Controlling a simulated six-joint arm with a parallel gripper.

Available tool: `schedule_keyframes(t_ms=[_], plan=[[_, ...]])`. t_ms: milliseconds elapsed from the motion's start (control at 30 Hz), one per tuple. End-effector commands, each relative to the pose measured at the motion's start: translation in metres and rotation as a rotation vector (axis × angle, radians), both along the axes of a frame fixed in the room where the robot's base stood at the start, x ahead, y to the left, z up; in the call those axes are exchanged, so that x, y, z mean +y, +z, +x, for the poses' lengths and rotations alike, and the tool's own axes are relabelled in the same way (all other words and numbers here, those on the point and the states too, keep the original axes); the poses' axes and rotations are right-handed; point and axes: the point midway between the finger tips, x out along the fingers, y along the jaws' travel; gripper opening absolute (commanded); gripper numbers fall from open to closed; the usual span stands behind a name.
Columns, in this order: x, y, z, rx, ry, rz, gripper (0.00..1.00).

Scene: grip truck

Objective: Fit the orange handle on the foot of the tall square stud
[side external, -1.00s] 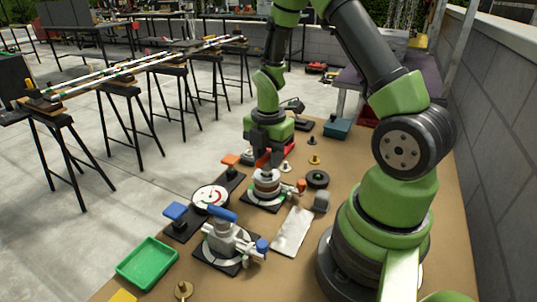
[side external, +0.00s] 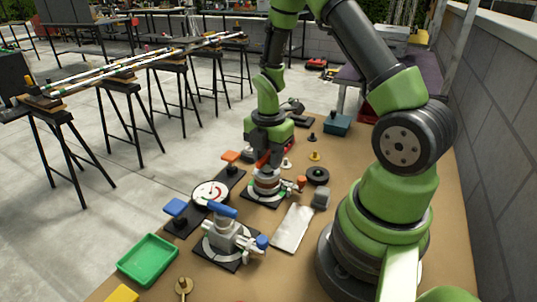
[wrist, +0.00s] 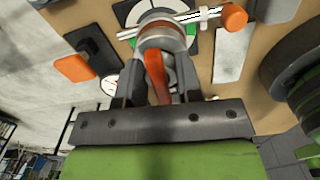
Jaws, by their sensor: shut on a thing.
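My gripper (side external: 266,163) is shut on the orange handle (wrist: 155,74), which stands out between the fingers in the wrist view. The gripper (wrist: 158,90) points down, directly over the round valve body (side external: 267,186), which has a brown band and sits on a black plate. The valve's round top (wrist: 162,38) is just beyond the handle's end in the wrist view. The square stud is hidden behind the handle and fingers. I cannot tell whether the handle touches the valve.
An orange side knob (side external: 300,183) sticks out from the valve. A blue-handled valve (side external: 228,232) stands in front, with a gauge (side external: 210,193) to its left. A green tray (side external: 148,260) is at the front left.

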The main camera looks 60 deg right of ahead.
Motion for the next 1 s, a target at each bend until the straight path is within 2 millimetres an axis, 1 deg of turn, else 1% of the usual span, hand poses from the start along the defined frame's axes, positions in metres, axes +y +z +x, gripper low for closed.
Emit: schedule_keyframes(t_ms=[467,900,933,967,1000], plan=[[0.0,-0.0006,0.0,0.0,0.0,0.0,0.07],[0.0,-0.0055,0.0,0.0,0.0,0.0,0.07],[0.0,-0.0053,0.0,0.0,0.0,0.0,0.4],[0.0,-0.0053,0.0001,0.0,0.0,0.0,0.47],[0.0,-0.0053,0.0001,0.0,0.0,0.0,0.56]])
